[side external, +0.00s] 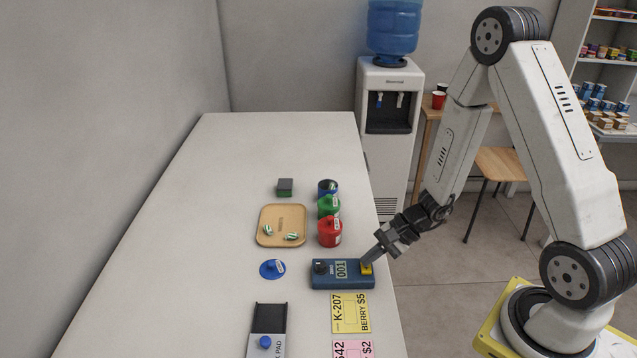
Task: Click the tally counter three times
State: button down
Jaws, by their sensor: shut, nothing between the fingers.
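The tally counter (327,281) is a dark blue box lying near the right edge of the white counter. Its small display (341,269) appears to read 001. A yellow button (366,269) is at its right end, and a dark round knob sits at its left end. My gripper (366,261) is shut and empty, tilted down from the right. Its fingertips are at the yellow button; I cannot tell whether they touch or press it.
Blue, green and red jars (329,233) stand behind the counter device. A blue disc (271,270) lies left. An ink pad (268,345) and yellow card (350,314) lie in front.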

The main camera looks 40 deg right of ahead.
aim_at(370, 265)
jog(key=shift+r, duration=0.8)
jog(key=shift+r, duration=0.1)
jog(key=shift+r, duration=2.45)
dwell(1.1)
notch_tip(370, 265, up, 4)
jog(key=shift+f, duration=0.1)
dwell(0.3)
jog(key=shift+f, duration=0.25)
jog(key=shift+f, duration=4.2)
